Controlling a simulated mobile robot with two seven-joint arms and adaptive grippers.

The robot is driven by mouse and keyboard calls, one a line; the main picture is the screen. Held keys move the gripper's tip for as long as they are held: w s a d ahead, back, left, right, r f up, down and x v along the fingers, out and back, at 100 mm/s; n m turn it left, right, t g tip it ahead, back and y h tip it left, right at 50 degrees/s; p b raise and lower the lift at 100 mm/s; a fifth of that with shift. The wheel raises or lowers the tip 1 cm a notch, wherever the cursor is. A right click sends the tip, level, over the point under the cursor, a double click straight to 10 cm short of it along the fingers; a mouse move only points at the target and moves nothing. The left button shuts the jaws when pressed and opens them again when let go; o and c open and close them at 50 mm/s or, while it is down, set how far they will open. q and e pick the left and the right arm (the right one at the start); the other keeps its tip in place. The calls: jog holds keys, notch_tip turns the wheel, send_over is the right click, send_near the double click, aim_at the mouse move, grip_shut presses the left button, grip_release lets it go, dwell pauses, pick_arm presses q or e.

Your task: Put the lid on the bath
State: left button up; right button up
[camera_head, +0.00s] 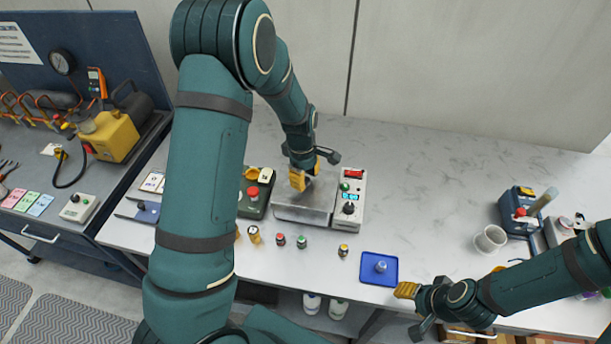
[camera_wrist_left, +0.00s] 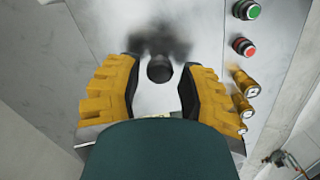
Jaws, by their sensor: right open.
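The bath (camera_head: 303,211) is a silver metal box on the bench, joined to a pale control unit with a red display (camera_head: 350,200). In the left wrist view, the lid (camera_wrist_left: 155,98) is a flat metal plate with a round black knob (camera_wrist_left: 160,68). The lid appears to lie over the bath; its exact seating is hidden by my gripper. My left gripper (camera_head: 302,182) is above the bath. Its yellow fingers (camera_wrist_left: 158,92) are apart on either side of the knob, with gaps showing. My right gripper (camera_head: 405,291) is open and empty by the bench's front edge.
A green box with a red button (camera_head: 253,193) stands left of the bath. Several small red, green and yellow-topped items (camera_head: 302,242) stand in front. A blue tray (camera_head: 366,277) and a clear cup (camera_head: 490,240) are to the right. The bench behind the tray is clear.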

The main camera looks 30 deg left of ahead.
pick_arm(q)
jog(key=shift+r, duration=0.1)
jog(key=shift+r+p, duration=0.3)
jog(key=shift+r, duration=0.05)
pick_arm(e)
jog(key=shift+r, duration=0.3)
pick_arm(q)
notch_tip(320, 180, up, 12)
jog(key=a, duration=0.1)
jog(key=shift+r+p, duration=0.15)
jog(key=shift+p, duration=0.25)
pick_arm(e)
jog(key=shift+r, duration=0.45)
